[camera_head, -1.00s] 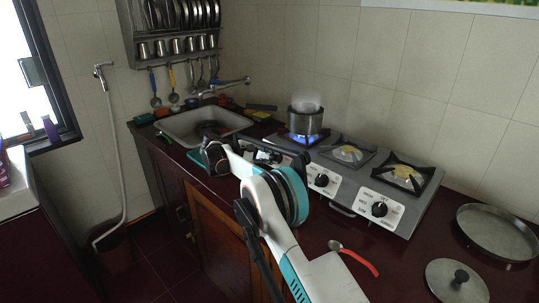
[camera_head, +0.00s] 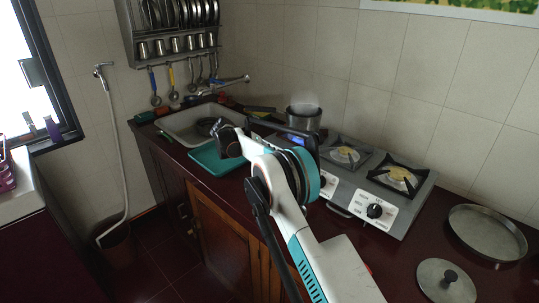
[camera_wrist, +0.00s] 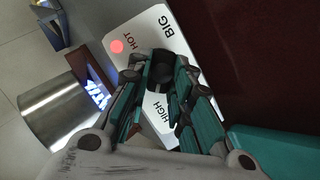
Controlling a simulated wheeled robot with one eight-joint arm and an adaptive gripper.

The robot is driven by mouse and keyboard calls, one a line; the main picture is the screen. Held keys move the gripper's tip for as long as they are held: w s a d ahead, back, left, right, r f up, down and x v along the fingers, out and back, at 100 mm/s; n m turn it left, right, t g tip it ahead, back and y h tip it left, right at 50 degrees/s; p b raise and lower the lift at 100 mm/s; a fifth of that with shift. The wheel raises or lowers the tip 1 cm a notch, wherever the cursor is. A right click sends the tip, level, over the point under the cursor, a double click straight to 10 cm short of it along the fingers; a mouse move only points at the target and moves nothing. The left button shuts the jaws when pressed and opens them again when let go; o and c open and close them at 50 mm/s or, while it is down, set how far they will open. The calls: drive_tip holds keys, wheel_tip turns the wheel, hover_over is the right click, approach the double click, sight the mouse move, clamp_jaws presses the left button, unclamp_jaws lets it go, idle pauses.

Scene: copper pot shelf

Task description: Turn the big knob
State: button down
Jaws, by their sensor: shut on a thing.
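In the wrist view, the big knob (camera_wrist: 161,66) is a black dial on a white plate (camera_wrist: 172,28) marked BIG, HOT and HIGH, with a red dot beside HOT. My gripper (camera_wrist: 163,78) is shut on this knob, one teal-and-black finger on each side. The fingers hide part of the knob and plate. In the head view, my arm covers the knob and most of the gripper. The grey stove (camera_head: 352,192) stands on the dark red counter. A steel pot (camera_head: 303,118) sits on its left burner; it also shows in the wrist view (camera_wrist: 55,112) beside a blue-white flame (camera_wrist: 97,93).
Another knob (camera_head: 375,210) is on the stove's right front, and one more is partly hidden by my arm. A metal pan (camera_head: 489,230) and a lid (camera_head: 447,280) lie on the right counter. The sink (camera_head: 190,128) and a teal board (camera_head: 203,161) are left.

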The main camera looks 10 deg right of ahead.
drive_tip(key=m+y, duration=0.1)
drive_tip(key=m, duration=0.1)
drive_tip(key=m+t+p, duration=0.1)
drive_tip(key=m, duration=0.1)
drive_tip(key=shift+s+d+r+m+y, duration=0.15)
drive_tip(key=shift+s+d+m+y, duration=0.05)
drive_tip(key=shift+m+y, duration=0.2)
drive_tip(key=shift+s+d+m+t+y, duration=0.1)
drive_tip(key=shift+m+t+y, duration=0.35)
drive_tip(key=shift+m, duration=1.15)
drive_tip(key=c, duration=1.4)
unclamp_jaws()
drive_tip(key=shift+c, duration=0.2)
drive_tip(key=v, duration=1.2)
drive_tip(key=shift+s, duration=0.15)
